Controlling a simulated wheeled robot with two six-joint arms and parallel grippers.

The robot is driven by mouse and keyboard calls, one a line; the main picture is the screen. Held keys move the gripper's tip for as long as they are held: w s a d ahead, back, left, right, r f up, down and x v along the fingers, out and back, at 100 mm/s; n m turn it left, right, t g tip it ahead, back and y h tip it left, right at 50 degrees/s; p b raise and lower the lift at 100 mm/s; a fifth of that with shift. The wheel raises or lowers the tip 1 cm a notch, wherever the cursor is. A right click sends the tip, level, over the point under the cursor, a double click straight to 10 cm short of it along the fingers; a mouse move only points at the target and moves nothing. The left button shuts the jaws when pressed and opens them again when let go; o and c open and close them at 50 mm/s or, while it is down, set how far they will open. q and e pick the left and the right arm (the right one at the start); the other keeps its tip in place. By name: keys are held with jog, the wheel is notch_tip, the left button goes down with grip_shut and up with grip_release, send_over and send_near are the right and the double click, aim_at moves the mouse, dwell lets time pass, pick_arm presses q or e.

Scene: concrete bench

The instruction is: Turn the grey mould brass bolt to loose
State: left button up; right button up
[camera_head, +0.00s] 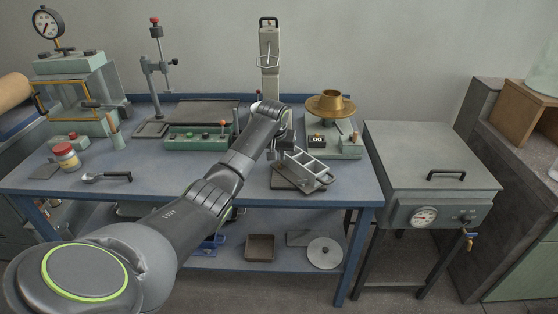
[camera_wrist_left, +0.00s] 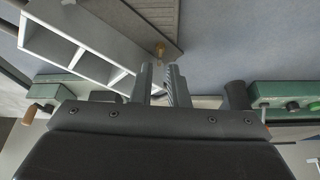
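The grey mould (camera_head: 306,166) is a light-grey frame with several open compartments, lying on a dark plate (camera_head: 284,184) at the right front of the blue bench. It also shows at the upper left of the left wrist view (camera_wrist_left: 50,42). The brass bolt (camera_wrist_left: 160,49) is a small golden knob at the mould's end, just beyond my fingertips in that view. My left gripper (camera_wrist_left: 166,68) is open, with a narrow empty gap between its fingers, apart from the bolt. In the head view it is at the mould's back left (camera_head: 284,146), partly hidden by its own wrist. My right gripper is not in view.
A tall grey press (camera_head: 269,60) is at the back. The front-middle bench is mostly clear.

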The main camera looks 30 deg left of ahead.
aim_at(280, 163)
pick_arm(q)
jog(key=shift+x, duration=2.1)
grip_shut()
